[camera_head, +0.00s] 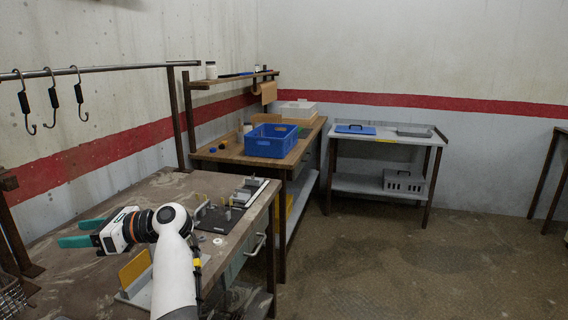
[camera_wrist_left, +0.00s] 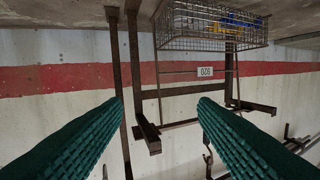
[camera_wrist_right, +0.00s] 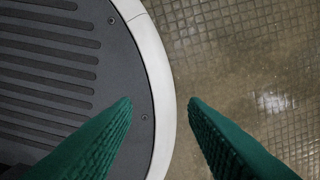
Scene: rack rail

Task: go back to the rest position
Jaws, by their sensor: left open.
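My left gripper (camera_head: 76,233) reaches in over the workbench (camera_head: 160,188) at the lower left of the head view, with its green fingers pointing left. The fingers are spread apart and empty. In the left wrist view the left gripper (camera_wrist_left: 158,105) shows both green fingers wide apart, with the wall and a wire basket beyond. My right gripper does not show in the head view. In the right wrist view the right gripper (camera_wrist_right: 160,105) has its green fingers apart with nothing between them, above the floor and the edge of my round base.
A rail with several black hooks (camera_head: 53,98) hangs above the workbench. A wire basket (camera_wrist_left: 205,25) stands by the wall. A dark fixture plate (camera_head: 212,218) lies on the bench. A blue crate (camera_head: 271,140) sits on the farther bench. The floor (camera_head: 400,260) at right is clear.

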